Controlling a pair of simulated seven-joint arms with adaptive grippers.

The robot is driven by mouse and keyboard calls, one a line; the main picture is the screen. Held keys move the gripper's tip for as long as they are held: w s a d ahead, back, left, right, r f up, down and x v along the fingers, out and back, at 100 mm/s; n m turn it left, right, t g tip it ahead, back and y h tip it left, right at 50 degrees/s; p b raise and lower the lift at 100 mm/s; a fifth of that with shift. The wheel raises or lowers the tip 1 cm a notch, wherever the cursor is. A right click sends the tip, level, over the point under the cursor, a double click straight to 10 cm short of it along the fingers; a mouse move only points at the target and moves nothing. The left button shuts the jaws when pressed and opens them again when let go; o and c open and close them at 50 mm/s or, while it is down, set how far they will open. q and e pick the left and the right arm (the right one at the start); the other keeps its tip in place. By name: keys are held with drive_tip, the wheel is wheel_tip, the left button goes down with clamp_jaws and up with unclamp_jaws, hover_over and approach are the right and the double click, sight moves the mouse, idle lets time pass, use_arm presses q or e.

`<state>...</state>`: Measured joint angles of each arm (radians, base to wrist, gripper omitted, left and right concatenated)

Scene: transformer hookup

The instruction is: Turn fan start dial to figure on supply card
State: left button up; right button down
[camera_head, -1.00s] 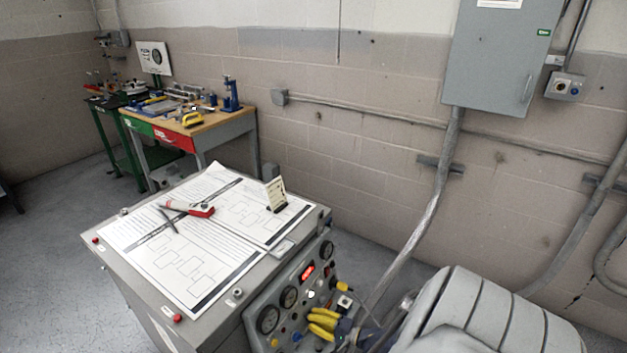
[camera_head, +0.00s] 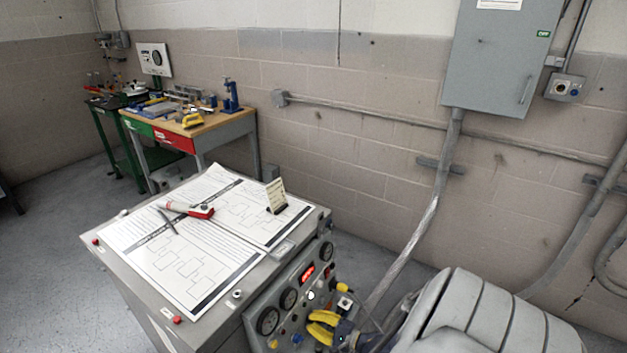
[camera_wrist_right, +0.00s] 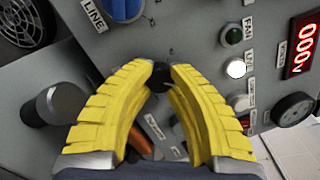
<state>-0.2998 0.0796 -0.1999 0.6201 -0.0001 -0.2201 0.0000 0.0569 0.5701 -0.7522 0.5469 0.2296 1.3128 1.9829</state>
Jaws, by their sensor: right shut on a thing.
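My right gripper (camera_head: 320,328) is at the front panel of the grey cabinet, low in the head view. In the right wrist view its yellow fingers (camera_wrist_right: 160,76) close at the tips on a small black dial (camera_wrist_right: 159,79). The fingers cover most of the dial, so its pointer and its setting cannot be read. The cream supply card (camera_head: 276,196) stands upright in a dark holder on the cabinet top; its figures are too small to read. My left gripper is not in view.
Printed sheets (camera_head: 185,262) and a red-and-white tool (camera_head: 190,209) lie on the cabinet top.

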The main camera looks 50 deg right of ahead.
drive_tip(key=shift+s+a+f, duration=0.1)
drive_tip(key=shift+a, duration=0.05)
drive_tip(key=c, duration=1.1)
unclamp_jaws()
drive_tip(key=v, duration=1.2)
